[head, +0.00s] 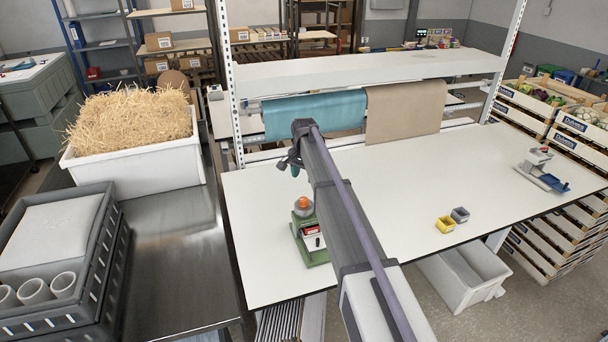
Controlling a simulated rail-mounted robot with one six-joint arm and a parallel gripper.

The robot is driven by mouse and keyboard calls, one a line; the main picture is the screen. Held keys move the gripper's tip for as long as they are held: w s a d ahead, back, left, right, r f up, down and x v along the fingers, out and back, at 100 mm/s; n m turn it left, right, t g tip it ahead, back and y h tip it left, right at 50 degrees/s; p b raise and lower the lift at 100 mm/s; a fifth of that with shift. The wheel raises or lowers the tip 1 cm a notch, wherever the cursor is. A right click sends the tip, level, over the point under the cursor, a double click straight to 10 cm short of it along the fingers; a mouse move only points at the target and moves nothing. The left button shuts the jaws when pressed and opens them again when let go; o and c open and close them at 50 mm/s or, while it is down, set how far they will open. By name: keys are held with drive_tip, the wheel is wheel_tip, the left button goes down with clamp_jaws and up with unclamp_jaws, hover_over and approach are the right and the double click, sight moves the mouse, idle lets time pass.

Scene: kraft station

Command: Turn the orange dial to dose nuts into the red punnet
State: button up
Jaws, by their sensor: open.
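The orange dial (304,202) sits on top of a small green dispenser (316,257) on the white worktable, left of my arm. A small red and white thing (312,237) is on the dispenser's front; I cannot tell whether it is the red punnet. My gripper (294,169) is open, at the far end of my arm, and shows in the picture above and behind the dial, apart from it. The jaws are small and partly hidden by the wrist. No nuts can be made out.
A device with a blue tray (552,183) is at the far right. Teal (315,113) and brown sheets hang under the shelf (370,70). A straw-filled white bin (135,163) stands left.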

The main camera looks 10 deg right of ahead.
sight(304, 199)
wheel_tip(304, 199, down, 11)
drive_tip(key=n+b, duration=1.1)
drive_tip(key=n, duration=1.4)
drive_tip(key=shift+n, duration=0.3)
drive_tip(key=shift+r, duration=0.15)
drive_tip(key=c, duration=0.9)
drive_tip(key=shift+c, duration=0.2)
